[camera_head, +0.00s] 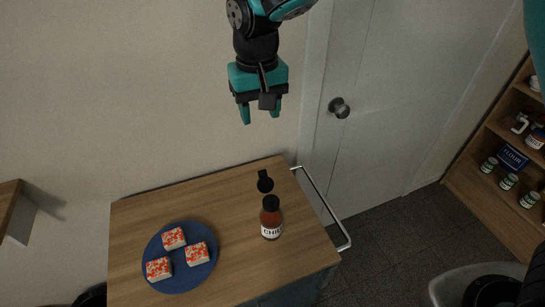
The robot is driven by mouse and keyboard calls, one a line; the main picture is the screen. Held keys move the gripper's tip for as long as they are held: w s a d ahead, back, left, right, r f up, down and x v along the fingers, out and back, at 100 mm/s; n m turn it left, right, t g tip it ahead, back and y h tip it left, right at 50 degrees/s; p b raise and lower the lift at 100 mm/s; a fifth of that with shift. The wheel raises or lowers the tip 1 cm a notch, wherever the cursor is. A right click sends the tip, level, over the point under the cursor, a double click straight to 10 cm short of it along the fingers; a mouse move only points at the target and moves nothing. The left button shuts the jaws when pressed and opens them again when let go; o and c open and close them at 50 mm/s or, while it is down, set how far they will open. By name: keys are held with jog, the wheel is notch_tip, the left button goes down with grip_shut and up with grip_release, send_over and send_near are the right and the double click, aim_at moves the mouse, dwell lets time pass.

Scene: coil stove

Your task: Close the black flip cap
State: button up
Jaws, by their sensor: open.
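A bottle of red sauce (271,224) stands upright on the wooden cart top. Its white label reads "CHIL", with the rest turned away. Its top is black (271,203). A small round black piece with a narrow tab (265,183) shows just behind the bottle top; I cannot tell whether it is the raised flip cap joined to the bottle or a separate thing. My gripper (260,114) is open and empty, fingers pointing down. It is well above the bottle in the picture and touches nothing.
A blue plate (180,281) with 3 red-topped white squares sits on the cart top (135,220) left of the bottle. A metal rail (322,205) runs along the cart's right side. A white door and a shelf (512,160) with jars stand to the right.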

aim_at(263, 172)
notch_tip(263, 172, down, 17)
jog(key=p, duration=0.6)
jog(key=shift+s, duration=0.1)
jog(key=shift+s, duration=0.1)
grip_shut()
jog(key=shift+a, duration=0.3)
jog(key=shift+s+d+b, duration=0.1)
jog(key=shift+d+b, duration=0.2)
jog(key=shift+d, duration=0.05)
